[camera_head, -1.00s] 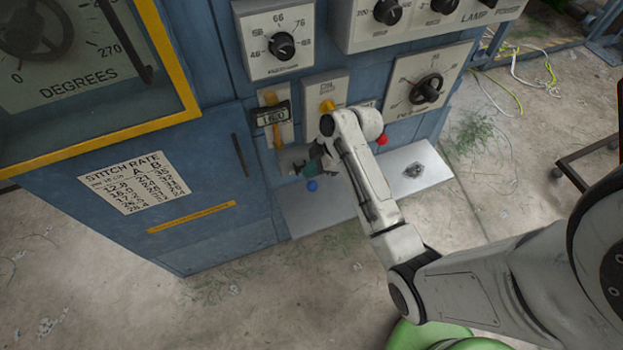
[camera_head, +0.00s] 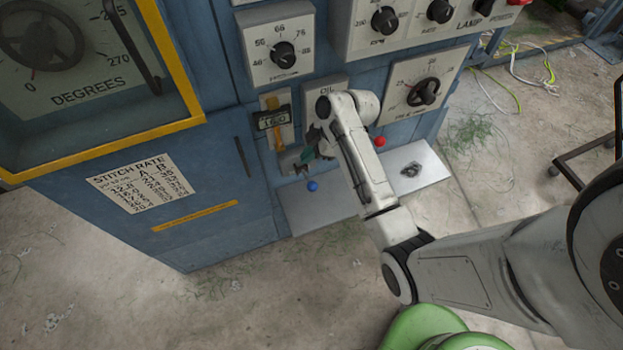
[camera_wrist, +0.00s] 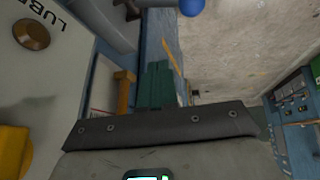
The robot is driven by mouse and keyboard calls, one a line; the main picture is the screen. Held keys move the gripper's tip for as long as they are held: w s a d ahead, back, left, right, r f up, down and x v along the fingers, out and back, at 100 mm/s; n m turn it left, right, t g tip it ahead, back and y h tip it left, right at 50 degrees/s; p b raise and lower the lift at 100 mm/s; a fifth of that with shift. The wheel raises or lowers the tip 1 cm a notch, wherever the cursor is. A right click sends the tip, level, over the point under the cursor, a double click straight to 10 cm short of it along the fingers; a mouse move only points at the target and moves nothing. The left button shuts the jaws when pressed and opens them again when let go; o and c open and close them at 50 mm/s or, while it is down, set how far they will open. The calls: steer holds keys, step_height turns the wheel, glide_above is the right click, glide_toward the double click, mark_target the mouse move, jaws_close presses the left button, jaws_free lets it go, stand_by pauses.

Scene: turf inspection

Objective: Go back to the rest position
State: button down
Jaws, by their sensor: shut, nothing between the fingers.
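My gripper (camera_head: 308,154) is small and partly hidden behind my forearm in the head view. I cannot tell the exact gap to the lever.
A plate marked LUBE with a bronze button (camera_wrist: 32,33) and a yellow knob (camera_wrist: 12,155) is close on the left in the wrist view. A red ball knob (camera_head: 380,141) and a metal ledge (camera_head: 310,215) are by my arm. Open concrete floor (camera_head: 300,290) lies in front.

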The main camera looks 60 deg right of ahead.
stand_by(0.8)
steer(key=s+a+f+m+g+h+b, duration=0.1)
steer(key=s+a+m, duration=0.4)
steer(key=s, duration=0.5)
steer(key=s+a+m+g+h+b, duration=0.2)
steer(key=s+a+m, duration=0.3)
steer(key=s+a, duration=0.3)
steer(key=shift+s+a+f+g+h+b, duration=0.35)
steer(key=shift+s+g+b, duration=0.25)
steer(key=shift+s+b, duration=0.35)
